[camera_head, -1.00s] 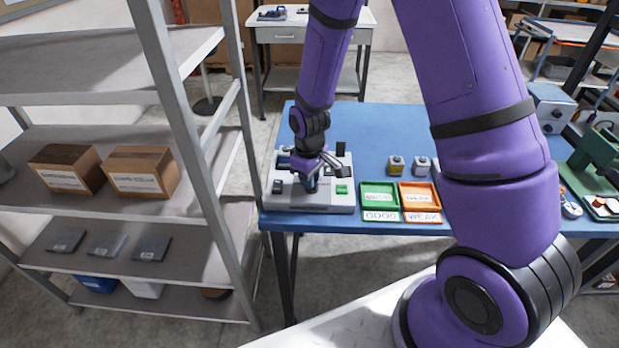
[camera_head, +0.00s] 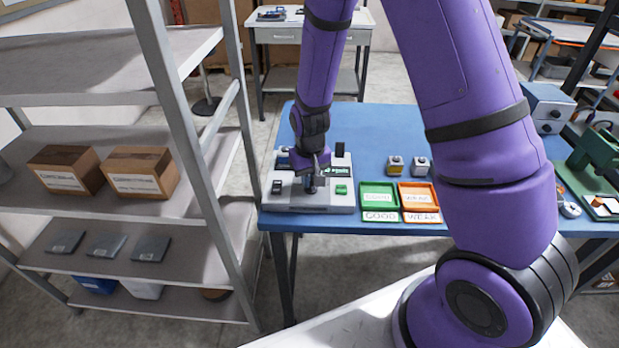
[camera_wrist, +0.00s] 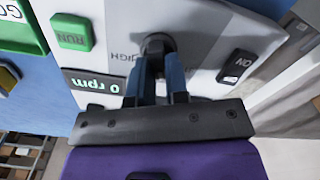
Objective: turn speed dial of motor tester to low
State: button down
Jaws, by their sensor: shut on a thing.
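The motor tester (camera_head: 320,207) is a light grey box at the left end of the blue table. In the wrist view its panel (camera_wrist: 207,22) shows a green RUN button (camera_wrist: 72,31), a display (camera_wrist: 95,83) reading 0 rpm, and a black ON switch (camera_wrist: 237,66). The dark round speed dial (camera_wrist: 158,42) sits between them, with the word HIGH beside it. My gripper (camera_wrist: 161,60) is shut on the dial; its fingers hide part of it. Any LOW mark and the dial's pointer are hidden. My gripper also shows in the head view (camera_head: 311,186), pointing down at the tester.
A green GOOD tray (camera_head: 363,198) and an orange WEAK tray (camera_head: 434,204) stand right of the tester. Two small motors (camera_head: 395,165) stand behind them. A metal shelf (camera_head: 190,210) with boxes is close on the left.

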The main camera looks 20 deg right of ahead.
jog(key=shift+m, duration=0.5)
jog(key=c, duration=1.1)
grip_release()
jog(key=shift+r, duration=0.1)
notch_tip(320, 180, up, 11)
jog(key=shift+f, duration=0.15)
